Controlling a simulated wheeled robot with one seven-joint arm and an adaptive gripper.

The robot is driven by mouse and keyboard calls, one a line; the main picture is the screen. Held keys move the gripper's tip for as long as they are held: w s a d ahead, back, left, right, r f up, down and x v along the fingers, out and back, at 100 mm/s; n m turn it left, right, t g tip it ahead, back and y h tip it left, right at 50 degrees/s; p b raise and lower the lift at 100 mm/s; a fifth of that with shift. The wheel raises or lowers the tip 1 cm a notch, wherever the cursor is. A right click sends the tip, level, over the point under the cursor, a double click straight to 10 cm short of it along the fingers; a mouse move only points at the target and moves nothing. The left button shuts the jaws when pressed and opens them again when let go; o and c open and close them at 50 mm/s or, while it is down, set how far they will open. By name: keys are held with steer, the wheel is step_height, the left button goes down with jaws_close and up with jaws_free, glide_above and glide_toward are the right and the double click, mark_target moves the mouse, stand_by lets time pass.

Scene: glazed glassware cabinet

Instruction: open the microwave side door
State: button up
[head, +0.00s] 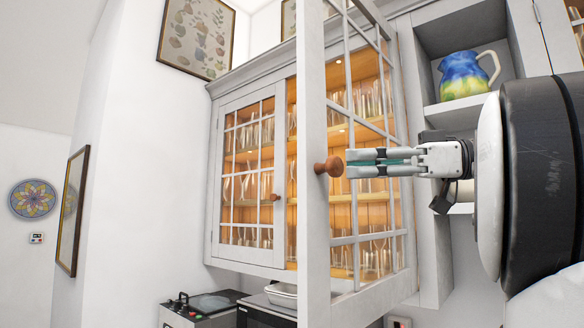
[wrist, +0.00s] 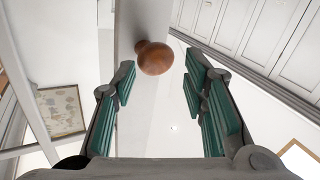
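A white glazed cabinet door (head: 313,240) stands swung open toward me, seen nearly edge-on. Its round wooden knob (head: 328,167) sits on the door's upright stile. My gripper (head: 352,163) is beside the knob on its right, fingers pointing at it. In the wrist view the knob (wrist: 154,58) lies just beyond and between the parted teal-padded fingers (wrist: 160,85). The fingers are open and hold nothing; whether a tip touches the knob I cannot tell. The other glazed door (head: 243,180) is closed, with its own knob (head: 275,197). A microwave cannot be clearly made out.
Glasses stand on the lit shelves (head: 291,201) inside. A blue and yellow jug (head: 464,75) stands in an open niche at right. Below are a dark-topped appliance (head: 205,304), a black box-like one (head: 262,313) and a white tray (head: 283,292).

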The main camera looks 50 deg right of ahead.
steer(key=shift+v, duration=2.1)
steer(key=shift+w+d+f, duration=0.1)
